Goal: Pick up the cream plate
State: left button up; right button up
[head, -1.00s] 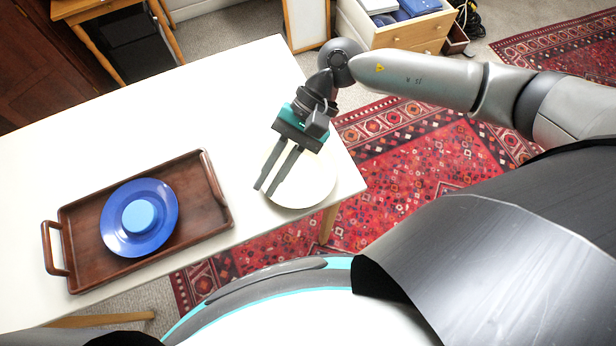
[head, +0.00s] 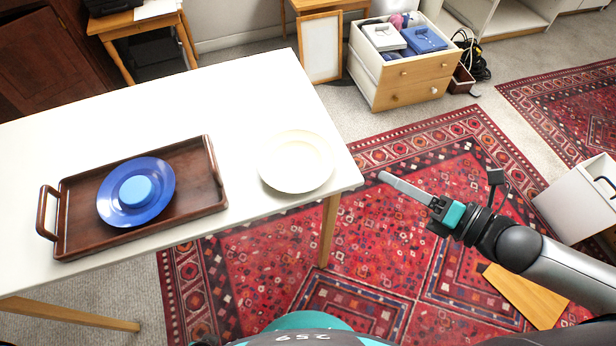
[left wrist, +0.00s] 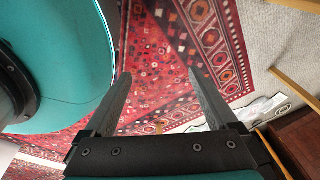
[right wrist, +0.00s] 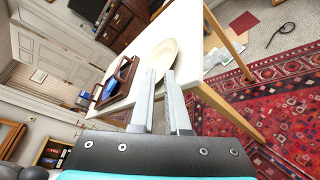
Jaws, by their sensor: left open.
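The cream plate (head: 296,162) lies flat on the white table near its right edge. It also shows in the right wrist view (right wrist: 165,52), beyond the fingertips. My right gripper (head: 382,175) is off the table's right side, over the rug, apart from the plate. Its fingers overlap in the head view; the right wrist view (right wrist: 159,74) shows a narrow gap between them and nothing held. My left gripper (left wrist: 158,76) is open and empty, with rug beyond its fingers; it is outside the head view.
A brown wooden tray (head: 205,195) on the table holds a blue plate (head: 158,205) with a light blue round item (head: 139,191) on it. The white table (head: 235,105) is clear behind. A wooden drawer unit (head: 410,82) and a white box (head: 578,205) stand on the floor.

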notch_tip(320, 180, down, 3)
jog(key=b, duration=0.5)
send_near(338, 166)
jog(key=shift+m+h, duration=0.3)
jog(key=w+a+r, duration=0.2)
jog(key=w+a, duration=0.1)
jog(key=shift+w+a, duration=0.1)
jog(key=shift+a, duration=0.15)
jog(key=shift+b+x, duration=0.6)
jog(key=shift+x, duration=2.7)
pick_arm(q)
jog(key=w+d+r, duration=0.4)
jog(key=w+d, duration=0.2)
jog(key=w, duration=0.4)
jog(key=shift+d+h, duration=0.2)
jog(key=shift+h, duration=0.1)
pick_arm(e)
jog(key=shift+r, duration=0.1)
pick_arm(q)
jog(key=shift+r, duration=0.1)
pick_arm(e)
grip_shut()
